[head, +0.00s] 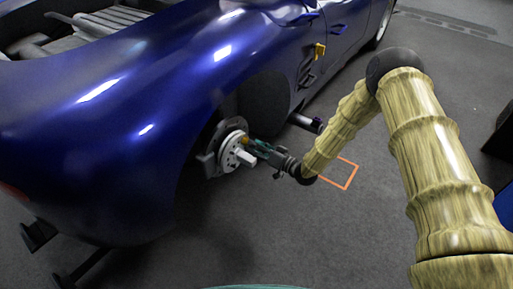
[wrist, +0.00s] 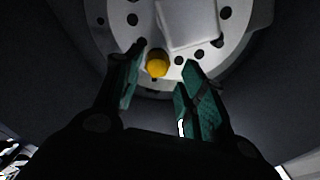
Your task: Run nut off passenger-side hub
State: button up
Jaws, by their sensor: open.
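The hub (head: 233,149) is a pale round disc with holes in the blue car's open wheel well. It also fills the top of the wrist view (wrist: 243,20). A yellow nut (wrist: 157,64) sits on the lower part of the hub face. A pale square block (wrist: 187,22) stands out from the hub just above and right of the nut. My gripper (wrist: 158,82) has green finger pads and is open, one pad on each side of the nut's line, apart from it. In the head view my gripper (head: 256,147) reaches the hub from the right.
The blue car (head: 130,110) fills the left, its body overhanging the hub. A dark cylinder (head: 305,122) lies beyond my gripper. An orange outlined square (head: 347,177) marks the floor. A dark stand (head: 40,237) is at lower left. Grey floor in front is clear.

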jog(key=shift+w+d+f+m+b, duration=0.1)
jog(key=shift+m+b, duration=0.05)
jog(key=shift+m, duration=2.05)
jog(key=shift+w+d+f+m+b, duration=0.1)
jog(key=shift+m, duration=2.1)
jog(key=shift+d+f+m+b, duration=0.1)
jog(key=shift+m+b, duration=0.05)
jog(key=shift+m, duration=2.05)
jog(key=shift+s+a+r, duration=0.2)
jog(key=shift+a, duration=0.05)
